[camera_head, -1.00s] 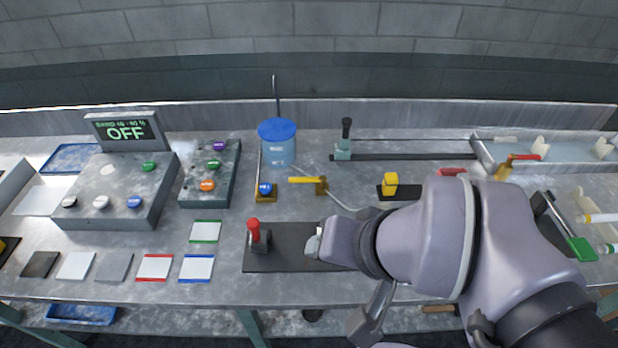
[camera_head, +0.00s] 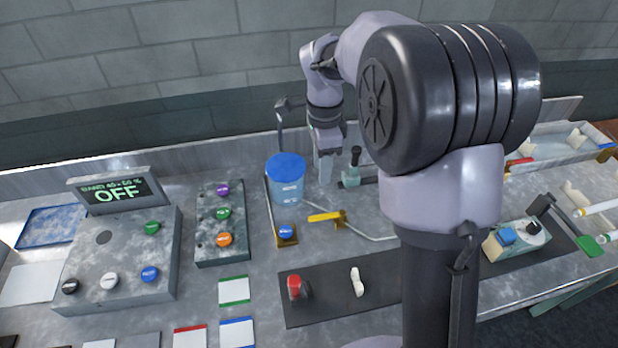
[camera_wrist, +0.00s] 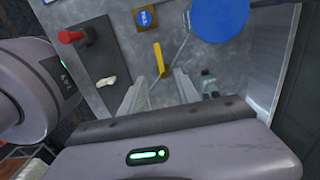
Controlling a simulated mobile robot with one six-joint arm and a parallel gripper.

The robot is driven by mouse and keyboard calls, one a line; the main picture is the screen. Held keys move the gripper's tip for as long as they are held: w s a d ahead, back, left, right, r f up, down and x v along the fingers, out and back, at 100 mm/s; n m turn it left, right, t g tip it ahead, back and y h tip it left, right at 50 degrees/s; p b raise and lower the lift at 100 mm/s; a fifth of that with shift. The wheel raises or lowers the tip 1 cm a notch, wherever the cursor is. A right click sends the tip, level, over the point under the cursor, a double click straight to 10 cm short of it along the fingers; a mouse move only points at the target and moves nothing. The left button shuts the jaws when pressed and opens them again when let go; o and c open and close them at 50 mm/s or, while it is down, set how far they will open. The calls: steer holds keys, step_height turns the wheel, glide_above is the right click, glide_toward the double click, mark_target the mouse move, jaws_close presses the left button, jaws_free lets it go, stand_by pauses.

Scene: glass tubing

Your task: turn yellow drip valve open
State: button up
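The yellow drip valve shows its bar handle (camera_head: 325,217) lying flat, roughly left to right, in the head view, on a small brass-coloured mount with a thin pipe running from it. In the wrist view the yellow handle (camera_wrist: 159,58) lies just beyond the fingertips. My gripper (camera_head: 325,172) is raised above the bench, behind and above the valve, pointing down. In the wrist view my gripper (camera_wrist: 158,80) has its two fingers apart with nothing between them. The fingers look clear of the handle; the exact height is hard to tell.
A blue-lidded container (camera_head: 286,180) and a blue-knobbed valve (camera_head: 286,233) stand left of the yellow valve. A dark plate (camera_head: 325,298) in front carries a red knob (camera_head: 294,287) and a white piece (camera_head: 357,282). A teal fixture (camera_head: 350,176) is close right of my gripper.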

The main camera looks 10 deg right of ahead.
mark_target(321, 216)
step_height(321, 216, down, 17)
steer(key=b, duration=0.5)
steer(key=shift+s+d+r, duration=0.1)
steer(key=shift+s+d, duration=0.05)
steer(key=shift+c, duration=0.5)
jaws_close()
stand_by(0.4)
